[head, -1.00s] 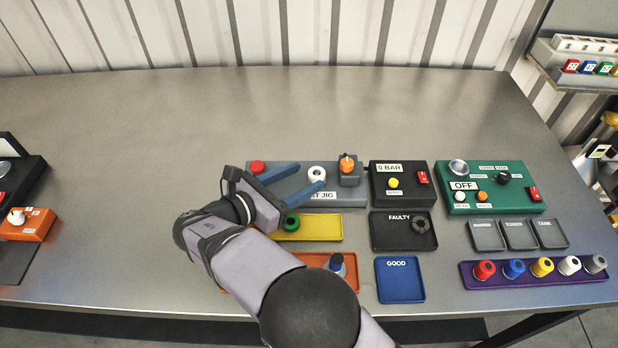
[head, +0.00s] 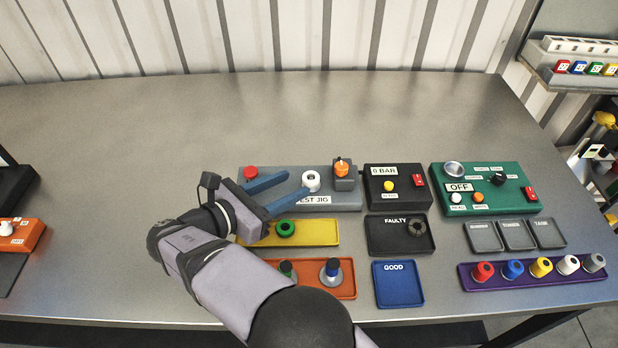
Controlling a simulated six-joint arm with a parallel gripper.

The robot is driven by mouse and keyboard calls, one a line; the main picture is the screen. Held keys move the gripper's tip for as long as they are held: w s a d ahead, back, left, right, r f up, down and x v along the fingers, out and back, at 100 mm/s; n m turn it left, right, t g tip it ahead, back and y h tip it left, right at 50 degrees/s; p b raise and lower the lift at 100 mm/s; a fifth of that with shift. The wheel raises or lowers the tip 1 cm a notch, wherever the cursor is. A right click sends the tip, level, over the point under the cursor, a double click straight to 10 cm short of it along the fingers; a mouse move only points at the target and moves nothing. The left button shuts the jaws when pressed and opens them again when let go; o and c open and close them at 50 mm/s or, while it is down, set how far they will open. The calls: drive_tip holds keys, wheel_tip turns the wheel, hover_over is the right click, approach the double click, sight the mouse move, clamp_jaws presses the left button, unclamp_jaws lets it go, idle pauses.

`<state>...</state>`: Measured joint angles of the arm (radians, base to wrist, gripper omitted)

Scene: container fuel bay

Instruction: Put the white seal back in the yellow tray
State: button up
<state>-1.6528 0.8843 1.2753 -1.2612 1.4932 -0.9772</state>
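The white seal (head: 311,181) is a small ring on the grey test jig (head: 345,201), left of the jig's orange knob. My gripper (head: 297,182) is open.
A red button (head: 251,172) and the orange knob (head: 342,167) stand on the jig. An orange tray (head: 345,289) with fittings, a blue GOOD tray (head: 399,285) and a black FAULTY tray (head: 385,236) with a dark ring lie nearby. The table's back is clear.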

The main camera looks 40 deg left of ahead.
drive_tip(key=w+d+r+m+g+h+p, duration=0.15)
drive_tip(key=w+d+r+m, duration=0.25)
drive_tip(key=w+d+r, duration=0.4)
drive_tip(key=w+d+r+m+g+h+p, duration=0.1)
drive_tip(key=w+d+r+m+g+h, duration=0.15)
drive_tip(key=w+d+r+m, duration=0.4)
drive_tip(key=m+g+y, duration=0.8)
drive_tip(key=m, duration=0.7)
approach(311, 176)
drive_tip(key=shift+f+n+p, duration=0.15)
drive_tip(key=shift+n+p, duration=0.1)
drive_tip(key=shift+p, duration=0.05)
drive_tip(key=shift+f, duration=0.1)
drive_tip(key=shift+p+x, duration=1.3)
drive_tip(key=shift+x, duration=2.25)
